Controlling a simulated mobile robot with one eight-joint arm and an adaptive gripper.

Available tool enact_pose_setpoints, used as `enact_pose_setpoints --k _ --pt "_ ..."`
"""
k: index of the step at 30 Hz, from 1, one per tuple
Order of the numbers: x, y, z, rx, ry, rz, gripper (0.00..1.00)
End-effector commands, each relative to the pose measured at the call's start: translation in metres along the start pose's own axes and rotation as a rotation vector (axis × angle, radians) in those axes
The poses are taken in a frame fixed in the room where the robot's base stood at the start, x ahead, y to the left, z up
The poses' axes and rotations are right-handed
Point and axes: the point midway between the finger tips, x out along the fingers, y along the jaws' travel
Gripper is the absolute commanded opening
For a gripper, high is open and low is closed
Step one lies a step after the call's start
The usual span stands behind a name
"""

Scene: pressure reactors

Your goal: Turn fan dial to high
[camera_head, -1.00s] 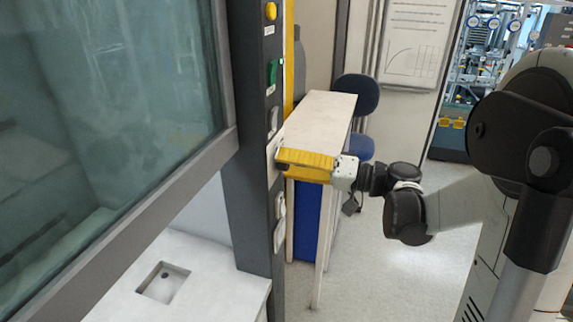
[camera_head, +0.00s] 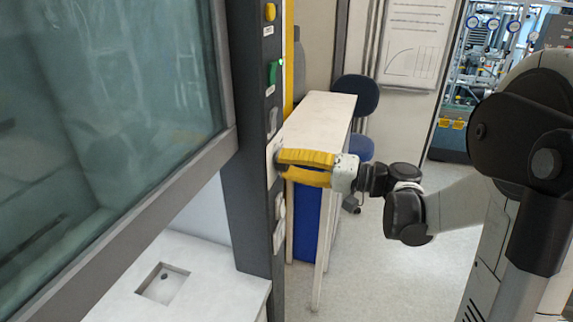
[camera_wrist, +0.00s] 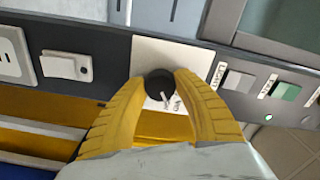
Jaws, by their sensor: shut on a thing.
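The fan dial (camera_wrist: 158,84) is a round black knob on a white plate (camera_wrist: 165,55) in the wrist view. My gripper (camera_wrist: 161,79) has its two yellow fingers around the dial, one on each side, shut on it. Small markings show on the plate just below the dial, partly between the fingers; I cannot read the setting. In the head view my gripper (camera_head: 279,164) reaches left to the plate on the dark post (camera_head: 245,150), and its fingertips hide the dial.
A grey switch (camera_wrist: 238,81) and a green switch (camera_wrist: 286,91) sit right of the plate in the wrist view. Sockets (camera_wrist: 66,65) sit left. In the head view, a glass sash (camera_head: 110,90) fills the left, and a white bench (camera_head: 315,110) stands behind my gripper.

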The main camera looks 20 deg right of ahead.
Motion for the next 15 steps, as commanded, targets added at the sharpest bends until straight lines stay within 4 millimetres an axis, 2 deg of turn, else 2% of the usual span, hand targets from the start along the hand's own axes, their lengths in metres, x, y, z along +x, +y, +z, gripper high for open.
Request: enact_pose_setpoints --k 15 --pt "0.0003 -0.0012 0.0005 0.415 -0.002 0.0 0.05"
